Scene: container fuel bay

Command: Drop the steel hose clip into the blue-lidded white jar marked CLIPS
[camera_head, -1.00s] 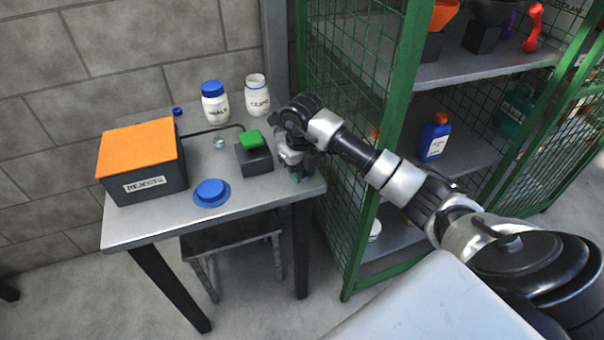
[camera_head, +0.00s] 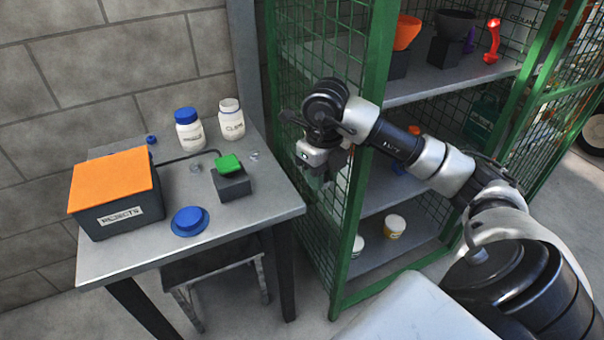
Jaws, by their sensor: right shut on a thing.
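A white jar (camera_head: 231,120) stands open at the back of the grey table; its blurred label looks like CLIPS. A blue lid (camera_head: 190,221) lies near the table's front edge. Small steel-coloured pieces lie on the table, one (camera_head: 195,167) left of the green-topped block and one (camera_head: 253,155) right of it; I cannot tell whether either is a hose clip. My right gripper (camera_head: 318,174) is off the table's right edge, in front of the green mesh cage. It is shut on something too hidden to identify. My left gripper is out of view.
A second white jar (camera_head: 188,130) wears a blue lid. An orange-topped REJECTS box (camera_head: 120,212) fills the table's left side. A dark block with a green top (camera_head: 231,178) stands near the right edge. The green mesh cage (camera_head: 383,150) with shelves stands close on the right.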

